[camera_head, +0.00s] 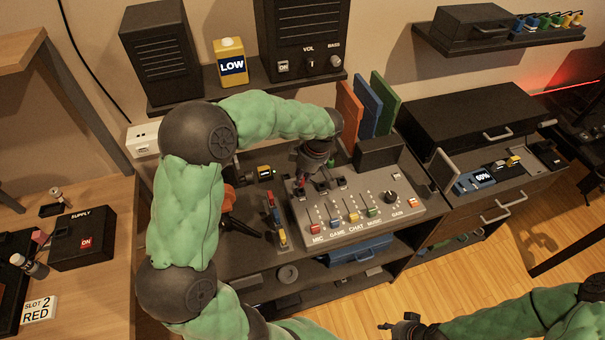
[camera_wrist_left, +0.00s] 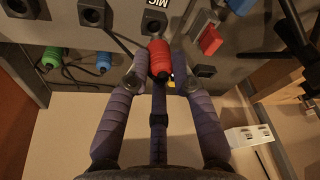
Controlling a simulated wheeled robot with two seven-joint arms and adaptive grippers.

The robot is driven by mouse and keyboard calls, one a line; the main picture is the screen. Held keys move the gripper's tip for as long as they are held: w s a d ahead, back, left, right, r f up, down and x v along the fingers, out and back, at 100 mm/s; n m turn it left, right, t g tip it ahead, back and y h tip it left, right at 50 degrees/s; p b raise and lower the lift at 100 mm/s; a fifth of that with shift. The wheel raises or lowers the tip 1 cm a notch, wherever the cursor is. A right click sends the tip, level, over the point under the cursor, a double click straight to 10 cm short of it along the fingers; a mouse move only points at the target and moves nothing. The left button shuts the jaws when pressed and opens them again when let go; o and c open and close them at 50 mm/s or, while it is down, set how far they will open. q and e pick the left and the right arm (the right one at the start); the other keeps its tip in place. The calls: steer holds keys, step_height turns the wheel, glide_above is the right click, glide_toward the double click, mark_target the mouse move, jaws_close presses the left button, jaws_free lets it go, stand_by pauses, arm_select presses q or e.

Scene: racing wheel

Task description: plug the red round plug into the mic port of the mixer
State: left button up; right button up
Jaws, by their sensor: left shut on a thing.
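The grey mixer (camera_head: 378,181) stands on the desk, with a row of coloured buttons along its front and the MIC label at its left end. My left gripper (camera_head: 303,182) is over its back left part. In the left wrist view it (camera_wrist_left: 163,84) is shut on the red round plug (camera_wrist_left: 159,57), whose dark cable runs back between the fingers. The plug's far end is close to the black mic port (camera_wrist_left: 150,26) beside the MIC label; whether it has entered cannot be told. My right gripper (camera_head: 398,327) is low, away from the mixer; its fingers are unclear.
A green plug (camera_wrist_left: 52,57) and a blue plug (camera_wrist_left: 103,63) lie beside the mixer in the left wrist view. Behind the mixer stand orange, blue and green upright panels (camera_head: 367,107) and a dark box (camera_head: 378,153). Speakers and a shelf are above.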

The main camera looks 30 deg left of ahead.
mark_target(302, 182)
arm_select(q)
steer(key=shift+f, duration=0.35)
steer(key=shift+b, duration=0.7)
stand_by(1.5)
steer(key=shift+f+b, duration=1.05)
steer(key=shift+f, duration=0.15)
steer(key=o, duration=1)
steer(key=shift+o, duration=0.2)
steer(key=v, duration=1.2)
steer(key=shift+a, duration=0.2)
steer(key=shift+r, duration=0.1)
